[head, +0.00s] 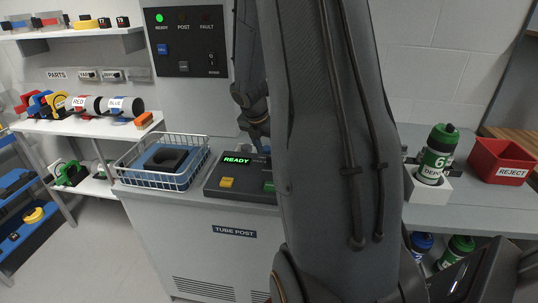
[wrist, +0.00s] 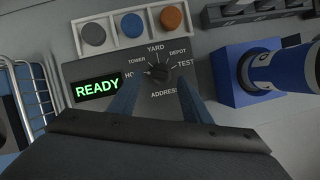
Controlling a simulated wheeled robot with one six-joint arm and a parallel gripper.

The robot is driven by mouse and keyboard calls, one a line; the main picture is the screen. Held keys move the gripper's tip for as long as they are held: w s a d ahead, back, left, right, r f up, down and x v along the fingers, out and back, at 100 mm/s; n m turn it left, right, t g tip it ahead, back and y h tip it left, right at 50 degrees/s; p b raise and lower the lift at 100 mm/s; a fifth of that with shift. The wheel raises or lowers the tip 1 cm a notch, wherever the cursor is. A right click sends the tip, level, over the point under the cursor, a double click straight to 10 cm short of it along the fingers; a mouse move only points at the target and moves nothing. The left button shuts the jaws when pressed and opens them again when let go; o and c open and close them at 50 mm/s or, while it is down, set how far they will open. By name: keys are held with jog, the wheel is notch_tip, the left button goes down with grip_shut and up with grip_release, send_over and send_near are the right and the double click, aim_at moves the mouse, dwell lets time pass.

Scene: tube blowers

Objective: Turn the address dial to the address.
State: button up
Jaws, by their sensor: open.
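The address dial (wrist: 157,73) is a small black knob on the dark console panel (wrist: 145,100) in the wrist view. The labels TOWER, YARD, DEPOT, TEST and a partly covered one starting HO ring it, with ADDRESS printed below. I cannot tell clearly which label its pointer faces. My gripper (wrist: 158,84) is open, its two blue fingers on either side of the dial; I cannot tell whether they touch it. In the head view the console (head: 240,187) shows a lit READY display (head: 237,160), and my arm hides the dial there.
A wire basket (head: 162,160) stands left of the console. Right of my arm are a green carrier (head: 437,150) marked DEPOT and a red REJECT bin (head: 500,160). In the wrist view, a blue cylinder (wrist: 280,75) stands close right, with coloured round pieces (wrist: 132,25) in a tray above.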

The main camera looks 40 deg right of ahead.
aim_at(272, 161)
jog(key=shift+x, duration=1.45)
jog(key=shift+c, duration=0.4)
jog(key=c, duration=1)
jog(key=shift+o, duration=0.2)
